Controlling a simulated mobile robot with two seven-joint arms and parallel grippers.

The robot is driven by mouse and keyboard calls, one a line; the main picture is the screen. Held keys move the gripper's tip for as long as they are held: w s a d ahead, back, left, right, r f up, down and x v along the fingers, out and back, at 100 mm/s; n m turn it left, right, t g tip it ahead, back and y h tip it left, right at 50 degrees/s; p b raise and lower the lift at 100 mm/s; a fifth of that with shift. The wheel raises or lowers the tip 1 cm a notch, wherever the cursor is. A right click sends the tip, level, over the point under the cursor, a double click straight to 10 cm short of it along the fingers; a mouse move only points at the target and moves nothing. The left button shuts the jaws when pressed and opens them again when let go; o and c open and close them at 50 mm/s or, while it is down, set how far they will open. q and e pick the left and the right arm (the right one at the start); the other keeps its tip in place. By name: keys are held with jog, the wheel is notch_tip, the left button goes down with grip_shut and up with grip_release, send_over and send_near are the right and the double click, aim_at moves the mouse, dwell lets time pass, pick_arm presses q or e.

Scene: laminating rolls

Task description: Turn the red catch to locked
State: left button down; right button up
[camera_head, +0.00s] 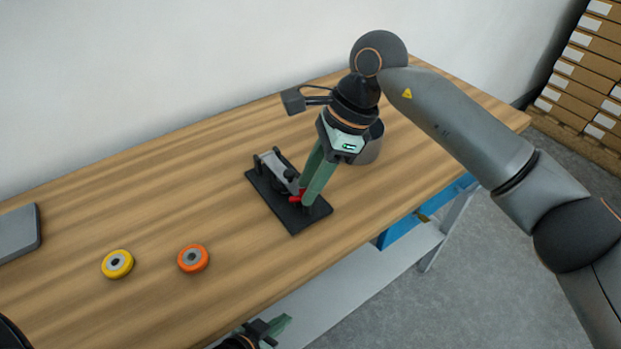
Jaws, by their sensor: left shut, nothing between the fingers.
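The red catch (294,197) is a small lever on the laminating device, which has a black base plate (296,220) and a grey upper part (272,163). The device sits on the wooden table. My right gripper (306,200) points down with its green fingertips right at the red catch and partly covers it. I cannot tell whether the fingers are closed on the catch or only touch it. My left gripper (274,327) is low at the bottom edge, in front of the table, shut and empty. The lock position marks are too small to see.
A yellow roll (108,266) and an orange roll (184,262) lie on the table left of the device. A grey round container (371,152) stands behind my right gripper. A grey flat object (18,232) is at the far left. Table space around the rolls is clear.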

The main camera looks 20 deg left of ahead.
grip_shut()
dwell(1.4)
